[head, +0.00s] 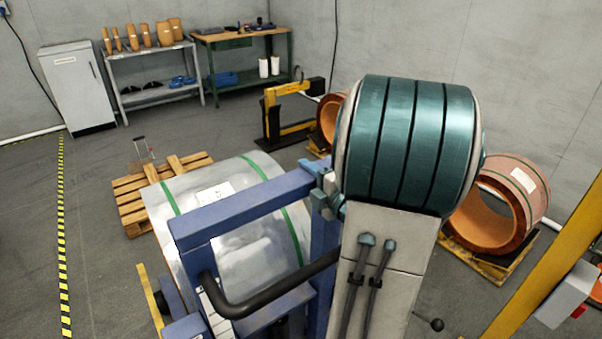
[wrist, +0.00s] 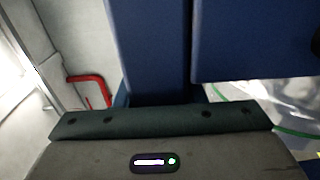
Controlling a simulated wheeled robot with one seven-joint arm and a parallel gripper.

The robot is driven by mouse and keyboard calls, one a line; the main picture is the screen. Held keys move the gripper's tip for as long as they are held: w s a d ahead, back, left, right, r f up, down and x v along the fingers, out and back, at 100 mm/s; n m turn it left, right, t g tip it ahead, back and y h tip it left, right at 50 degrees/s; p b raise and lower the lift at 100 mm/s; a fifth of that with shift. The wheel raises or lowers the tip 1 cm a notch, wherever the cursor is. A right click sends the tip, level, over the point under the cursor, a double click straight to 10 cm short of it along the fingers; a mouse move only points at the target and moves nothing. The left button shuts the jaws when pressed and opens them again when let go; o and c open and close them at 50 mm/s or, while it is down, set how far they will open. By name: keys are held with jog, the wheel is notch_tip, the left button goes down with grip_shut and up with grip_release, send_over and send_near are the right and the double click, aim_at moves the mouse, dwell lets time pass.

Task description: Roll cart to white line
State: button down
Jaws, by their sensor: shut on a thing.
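The cart (head: 240,207) has a blue frame with a black curved handle (head: 262,302), and stands just in front of me. A large silver foil coil (head: 182,197) with green straps lies at its far side, and I cannot tell whether the cart carries it. My gripper (head: 325,195) is at the blue upright, partly hidden by my arm. In the wrist view, its dark green jaw (wrist: 160,121) lies against the blue frame (wrist: 150,55). It is shut on the frame; the contact itself is mostly hidden. I cannot make out a white line on the floor.
Yellow-black floor tape (head: 62,240) runs along the left, with clear grey floor beside it. A wooden pallet (head: 133,205) lies beyond the cart. A copper coil (head: 505,205) stands on a pallet at right, near a yellow post (head: 545,270). Benches and a cabinet (head: 78,88) line the back.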

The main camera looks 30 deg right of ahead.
jog(key=s+b, duration=0.1)
jog(key=s, duration=0.5)
jog(key=shift+s+r, duration=0.15)
jog(key=shift+s, duration=0.15)
jog(key=shift+s+d+b, duration=0.1)
jog(key=shift+b, duration=0.3)
